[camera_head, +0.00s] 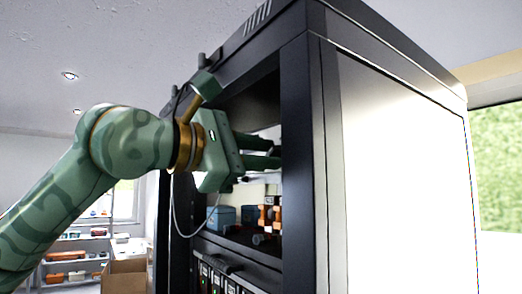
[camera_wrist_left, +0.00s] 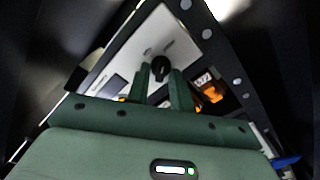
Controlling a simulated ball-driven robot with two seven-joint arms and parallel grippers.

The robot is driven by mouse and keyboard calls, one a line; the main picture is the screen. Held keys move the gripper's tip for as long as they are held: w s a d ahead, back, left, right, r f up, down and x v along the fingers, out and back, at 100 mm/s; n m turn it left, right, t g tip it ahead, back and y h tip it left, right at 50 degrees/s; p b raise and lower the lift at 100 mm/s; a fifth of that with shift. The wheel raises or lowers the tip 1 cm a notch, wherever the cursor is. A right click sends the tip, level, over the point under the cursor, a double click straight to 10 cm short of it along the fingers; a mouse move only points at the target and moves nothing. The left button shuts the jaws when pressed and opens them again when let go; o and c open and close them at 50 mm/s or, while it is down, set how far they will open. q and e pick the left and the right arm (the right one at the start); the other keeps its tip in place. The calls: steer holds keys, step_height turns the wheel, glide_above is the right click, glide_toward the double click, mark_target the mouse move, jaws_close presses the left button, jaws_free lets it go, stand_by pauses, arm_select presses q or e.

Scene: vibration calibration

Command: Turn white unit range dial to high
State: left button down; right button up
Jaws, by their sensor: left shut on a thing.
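The white unit (camera_wrist_left: 185,40) shows in the left wrist view as a white panel inside a black rack. Its black round dial (camera_wrist_left: 160,65) sits between the tips of my left gripper (camera_wrist_left: 160,78). The gripper is shut on the dial, with a green finger on each side. In the head view my left gripper (camera_head: 277,153) reaches from the left into the upper opening of the rack. The rack's front post hides the fingertips and the dial there. The dial's setting and marks are too small to read. My right gripper is in neither view.
The black rack (camera_head: 297,120) has a pale side panel (camera_head: 405,180) and posts close to my left gripper. Below the gripper, a blue box (camera_head: 222,216) and orange-and-black items (camera_head: 268,214) stand inside. Storage shelves (camera_head: 72,255) and a cardboard box (camera_head: 125,275) are behind at left.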

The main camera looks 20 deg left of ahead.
arm_select(q)
steer(key=shift+f+m, duration=0.1)
steer(key=shift+m, duration=0.3)
steer(key=c, duration=1.3)
jaws_free()
steer(key=shift+o, duration=0.2)
steer(key=b+v, duration=0.2)
steer(key=v, duration=1.4)
steer(key=shift+a, duration=0.1)
